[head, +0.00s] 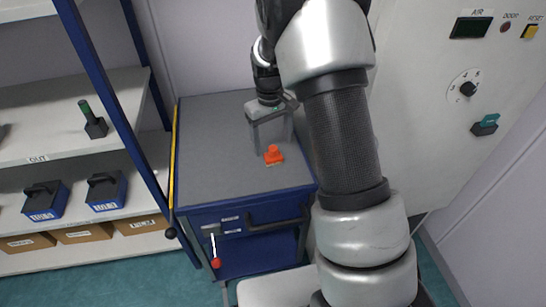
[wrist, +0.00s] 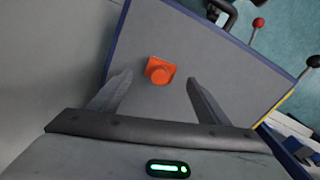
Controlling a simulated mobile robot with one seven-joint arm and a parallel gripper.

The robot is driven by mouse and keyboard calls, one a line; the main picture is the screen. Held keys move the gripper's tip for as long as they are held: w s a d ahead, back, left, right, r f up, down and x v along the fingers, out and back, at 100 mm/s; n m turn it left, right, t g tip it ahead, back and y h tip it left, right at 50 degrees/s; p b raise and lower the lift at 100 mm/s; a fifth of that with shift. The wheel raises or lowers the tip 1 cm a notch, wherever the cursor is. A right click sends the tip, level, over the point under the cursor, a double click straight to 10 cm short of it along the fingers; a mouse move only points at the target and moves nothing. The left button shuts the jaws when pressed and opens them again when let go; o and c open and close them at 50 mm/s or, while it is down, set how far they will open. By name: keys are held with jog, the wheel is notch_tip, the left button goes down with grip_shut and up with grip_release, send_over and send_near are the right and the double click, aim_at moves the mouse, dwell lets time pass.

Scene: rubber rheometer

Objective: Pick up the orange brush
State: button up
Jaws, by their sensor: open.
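The orange brush (head: 273,155) stands on the grey top of the blue cabinet (head: 215,140), near its right side. It shows in the wrist view (wrist: 160,70) as a squarish orange block with a round knob. My gripper (head: 271,148) is above the cabinet top, just behind the brush in the head view. In the wrist view my gripper (wrist: 157,85) is open, with one finger on each side of the brush and apart from it. The brush lies slightly beyond the line between the fingertips. Nothing is held.
A shelf unit (head: 75,145) with blue boxes (head: 107,190) and a green-handled tool (head: 93,121) stands at the left. A light machine panel (head: 440,120) with a dial and buttons rises at the right. The cabinet top left of the brush is clear. A red-knobbed lever (head: 215,262) hangs in front.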

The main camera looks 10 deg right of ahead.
aim_at(273, 148)
notch_tip(273, 148, down, 4)
jog(key=shift+w+f, duration=0.1)
jog(key=shift+f, duration=0.15)
jog(key=c, duration=1.3)
jog(key=shift+r, duration=0.1)
notch_tip(273, 148, up, 10)
